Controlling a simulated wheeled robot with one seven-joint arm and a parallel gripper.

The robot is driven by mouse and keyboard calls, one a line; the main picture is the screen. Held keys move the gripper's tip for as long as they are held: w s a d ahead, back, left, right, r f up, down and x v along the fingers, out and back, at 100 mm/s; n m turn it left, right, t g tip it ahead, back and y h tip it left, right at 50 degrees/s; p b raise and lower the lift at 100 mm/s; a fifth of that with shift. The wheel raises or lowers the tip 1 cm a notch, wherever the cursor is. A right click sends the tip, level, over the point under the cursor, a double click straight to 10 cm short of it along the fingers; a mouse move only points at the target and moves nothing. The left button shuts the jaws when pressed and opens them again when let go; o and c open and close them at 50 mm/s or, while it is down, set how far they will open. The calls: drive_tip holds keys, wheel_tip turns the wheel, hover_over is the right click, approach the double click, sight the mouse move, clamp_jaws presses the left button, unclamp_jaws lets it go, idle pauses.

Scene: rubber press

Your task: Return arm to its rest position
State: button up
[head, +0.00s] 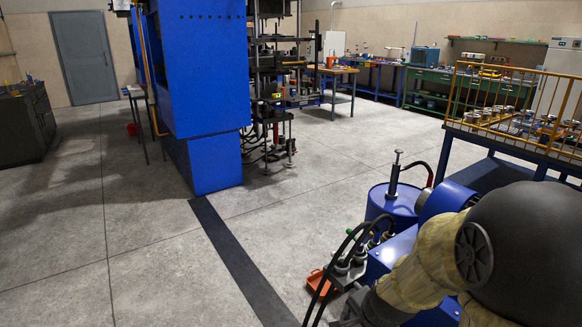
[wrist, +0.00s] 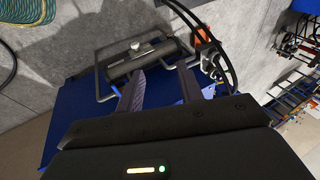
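My arm (head: 425,262), with tan covers and a grey joint cap, reaches in from the lower right of the head view, low over blue equipment. My gripper (wrist: 160,78) is open in the wrist view, its two dark fingers apart with blue surface showing between them. A grey cylinder with a bar handle (wrist: 143,57) lies just beyond the fingertips; I cannot tell whether they touch it. The fingers are not clearly visible in the head view.
Blue equipment with a drum (head: 396,204) and black hoses (head: 345,255) stands close to my arm. An orange tray (head: 322,284) is on the floor. A railed table (head: 520,150) stands at right. A tall blue press (head: 203,80) stands left of centre. The middle floor is clear.

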drive_tip(key=s+r+n+g, duration=0.2)
drive_tip(key=s+n, duration=0.6)
drive_tip(key=n, duration=0.3)
wheel_tip(320, 180, up, 14)
drive_tip(key=p, duration=1.4)
drive_tip(key=shift+a+n, duration=0.3)
